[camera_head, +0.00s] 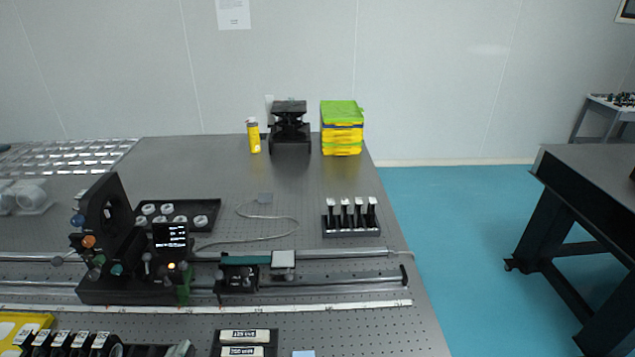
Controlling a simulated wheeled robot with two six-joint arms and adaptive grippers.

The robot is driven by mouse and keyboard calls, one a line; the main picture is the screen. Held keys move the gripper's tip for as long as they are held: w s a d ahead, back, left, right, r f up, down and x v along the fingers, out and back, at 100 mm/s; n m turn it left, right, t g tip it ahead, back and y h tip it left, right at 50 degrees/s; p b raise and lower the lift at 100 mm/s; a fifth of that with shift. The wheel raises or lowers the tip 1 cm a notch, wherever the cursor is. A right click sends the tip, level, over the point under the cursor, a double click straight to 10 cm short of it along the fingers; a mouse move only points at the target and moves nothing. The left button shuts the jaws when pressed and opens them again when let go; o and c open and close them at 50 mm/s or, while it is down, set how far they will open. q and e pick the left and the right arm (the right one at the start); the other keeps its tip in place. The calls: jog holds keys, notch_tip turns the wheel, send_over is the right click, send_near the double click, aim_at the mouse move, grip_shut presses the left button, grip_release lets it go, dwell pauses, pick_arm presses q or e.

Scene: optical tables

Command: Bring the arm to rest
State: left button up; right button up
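Neither of my grippers shows in the head view, and no part of either arm is in sight. The optical table (330,175) fills the left and middle of the view. On it stands a black optical mount with a round opening and coloured knobs (105,225), on a rail (345,254). A small display (170,236) is lit beside it. What my arms hold, if anything, cannot be seen.
A yellow bottle (253,136), a black jack stand (289,130) and a yellow-green stack (341,130) stand at the back. A black holder with upright pieces (351,220) sits right. Labelled boxes (245,337) lie in front. Another table (595,165) is far right, across blue floor.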

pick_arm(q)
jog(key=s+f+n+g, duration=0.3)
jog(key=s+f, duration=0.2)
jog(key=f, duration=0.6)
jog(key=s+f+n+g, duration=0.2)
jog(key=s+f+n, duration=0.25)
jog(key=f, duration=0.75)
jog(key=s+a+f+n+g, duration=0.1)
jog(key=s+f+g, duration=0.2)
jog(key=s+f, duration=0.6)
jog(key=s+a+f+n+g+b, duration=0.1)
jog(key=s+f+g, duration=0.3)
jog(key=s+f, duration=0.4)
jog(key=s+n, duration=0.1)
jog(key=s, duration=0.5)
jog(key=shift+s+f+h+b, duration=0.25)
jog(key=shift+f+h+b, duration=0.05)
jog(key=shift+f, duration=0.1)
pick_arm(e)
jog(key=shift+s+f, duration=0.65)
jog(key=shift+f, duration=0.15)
